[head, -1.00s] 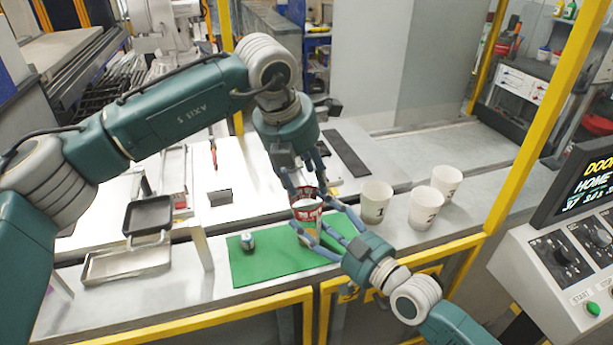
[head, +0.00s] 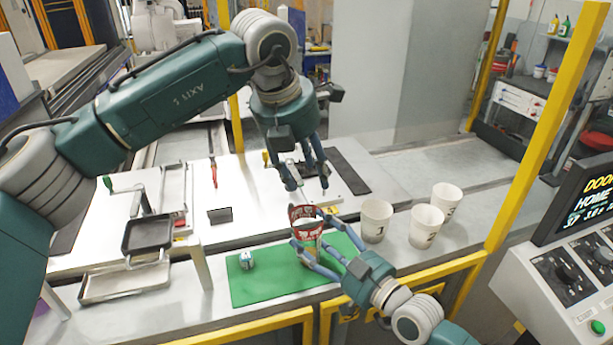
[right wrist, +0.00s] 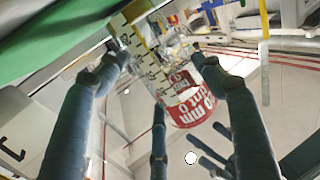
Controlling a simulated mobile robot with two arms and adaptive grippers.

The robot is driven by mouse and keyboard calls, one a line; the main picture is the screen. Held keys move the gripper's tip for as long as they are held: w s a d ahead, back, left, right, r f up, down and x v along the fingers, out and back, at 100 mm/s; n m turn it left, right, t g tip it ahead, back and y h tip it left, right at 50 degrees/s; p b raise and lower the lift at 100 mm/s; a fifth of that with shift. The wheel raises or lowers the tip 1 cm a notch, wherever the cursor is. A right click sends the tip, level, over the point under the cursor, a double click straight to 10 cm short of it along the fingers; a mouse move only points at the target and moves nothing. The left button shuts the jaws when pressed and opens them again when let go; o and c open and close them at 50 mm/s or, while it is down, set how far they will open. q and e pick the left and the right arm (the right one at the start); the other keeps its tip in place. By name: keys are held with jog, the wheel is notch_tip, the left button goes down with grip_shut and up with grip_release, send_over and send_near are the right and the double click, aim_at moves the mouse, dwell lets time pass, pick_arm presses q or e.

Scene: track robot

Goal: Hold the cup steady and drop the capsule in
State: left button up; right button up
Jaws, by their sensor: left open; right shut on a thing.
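The cup (head: 306,232), red and white with lettering, stands upright over the green mat in the head view. My right gripper (head: 309,228) is shut around its side from the front right. The cup (right wrist: 188,100) also shows between the fingers in the right wrist view. The cup's inside is hidden.
The green mat (head: 270,289) lies at the bench's front edge. Several white numbered cups, the nearest marked 1 (head: 376,220), stand to the right. A dark square pan (head: 148,234) and a metal tray (head: 110,288) are at the left. The control panel (head: 575,260) is far right.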

jog(key=o, duration=1.4)
jog(key=shift+c, duration=0.2)
